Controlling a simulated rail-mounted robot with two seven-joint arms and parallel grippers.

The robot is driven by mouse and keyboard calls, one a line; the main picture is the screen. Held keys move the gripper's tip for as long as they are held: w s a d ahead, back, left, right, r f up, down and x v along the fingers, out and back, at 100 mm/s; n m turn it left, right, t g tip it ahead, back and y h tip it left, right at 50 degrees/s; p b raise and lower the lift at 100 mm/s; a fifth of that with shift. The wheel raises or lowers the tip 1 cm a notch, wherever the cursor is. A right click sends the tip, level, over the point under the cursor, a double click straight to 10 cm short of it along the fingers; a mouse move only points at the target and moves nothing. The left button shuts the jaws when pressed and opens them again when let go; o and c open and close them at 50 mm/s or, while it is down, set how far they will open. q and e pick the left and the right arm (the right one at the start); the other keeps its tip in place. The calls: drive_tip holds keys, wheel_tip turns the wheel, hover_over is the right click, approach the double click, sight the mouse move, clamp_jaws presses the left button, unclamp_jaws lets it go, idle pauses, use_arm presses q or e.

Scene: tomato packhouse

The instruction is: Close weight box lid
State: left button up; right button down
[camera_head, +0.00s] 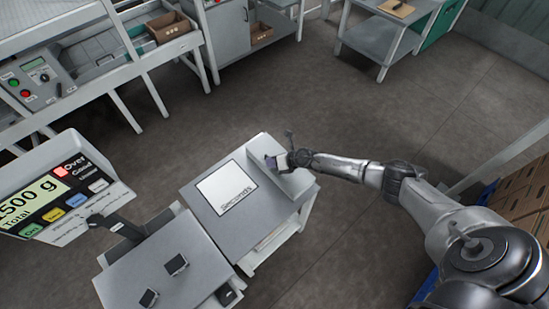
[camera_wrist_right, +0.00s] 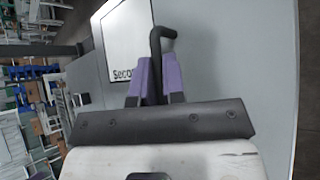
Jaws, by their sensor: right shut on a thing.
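My right gripper (camera_head: 277,162) is at the far right part of the grey table. In the right wrist view its purple fingers (camera_wrist_right: 155,80) are shut around a black bar with a hooked end (camera_wrist_right: 161,38). A raised grey panel (camera_head: 296,181) runs along the right side of the table, beside and below the gripper. I cannot tell for certain whether this panel is the weight box lid, or how far it is open. The fingers hide part of the bar. My left gripper is not in view.
A white sheet marked "Seconds" (camera_head: 224,183) lies on the grey table (camera_head: 228,222). A scale display (camera_head: 50,195) stands at the left. Two small dark objects (camera_head: 176,264) (camera_head: 148,298) sit on the grey platform in front. Cartons (camera_head: 520,190) stand at the right edge. Open floor lies beyond the table.

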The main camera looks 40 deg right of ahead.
drive_tip(key=shift+a+f, duration=0.15)
drive_tip(key=shift+f, duration=0.15)
idle(0.4)
drive_tip(key=c, duration=1.5)
unclamp_jaws()
drive_tip(key=shift+s+r, duration=0.15)
drive_tip(key=p+v, duration=0.4)
drive_tip(key=v, duration=0.9)
drive_tip(key=shift+s+r, duration=0.2)
